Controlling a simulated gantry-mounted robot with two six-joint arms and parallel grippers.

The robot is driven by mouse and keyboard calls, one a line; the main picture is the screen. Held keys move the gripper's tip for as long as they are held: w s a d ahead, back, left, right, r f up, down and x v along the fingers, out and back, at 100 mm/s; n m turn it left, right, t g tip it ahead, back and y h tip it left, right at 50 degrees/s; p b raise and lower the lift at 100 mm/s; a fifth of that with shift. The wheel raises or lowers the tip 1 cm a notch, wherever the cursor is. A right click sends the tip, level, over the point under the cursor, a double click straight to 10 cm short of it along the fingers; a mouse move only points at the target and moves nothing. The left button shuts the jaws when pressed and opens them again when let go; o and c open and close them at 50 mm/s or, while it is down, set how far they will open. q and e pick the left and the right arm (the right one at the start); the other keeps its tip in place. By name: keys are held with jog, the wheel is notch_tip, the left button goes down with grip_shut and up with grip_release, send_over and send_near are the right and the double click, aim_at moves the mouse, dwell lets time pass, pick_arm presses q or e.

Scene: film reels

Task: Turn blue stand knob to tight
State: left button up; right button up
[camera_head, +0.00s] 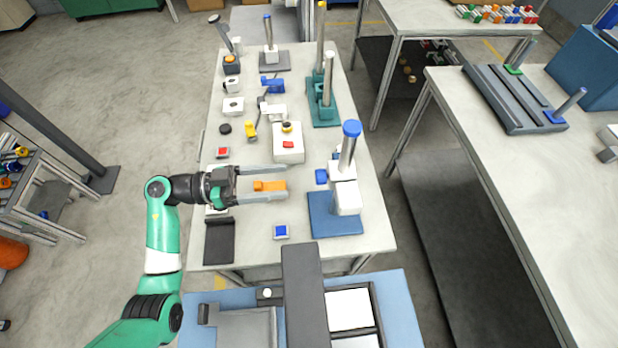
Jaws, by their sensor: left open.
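The blue stand has a flat blue base (322,222), a white block (346,197) and an upright metal post with a blue cap (352,128). A small blue knob-like part (321,176) shows just left of the post and block. I cannot tell whether it is tight or loose. My left gripper (285,182) reaches in from the left, its two long fingers spread and pointing right toward this blue part, apart from it. An orange piece (270,186) shows between the fingers; I cannot tell its height. My right gripper is not in view.
A white box with a red button (288,144) stands behind the gripper. A teal stand (322,108) is farther back. A blue-topped square piece (281,231) and a dark tray (219,240) lie nearer. Another table (520,190) stands to the right.

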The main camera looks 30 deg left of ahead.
aim_at(321, 177)
pick_arm(q)
jog(key=b+x, duration=0.1)
jog(key=x, duration=0.6)
jog(key=shift+w+d+b, duration=0.15)
jog(key=shift+d+b, duration=0.1)
jog(key=shift+b, duration=0.1)
grip_shut()
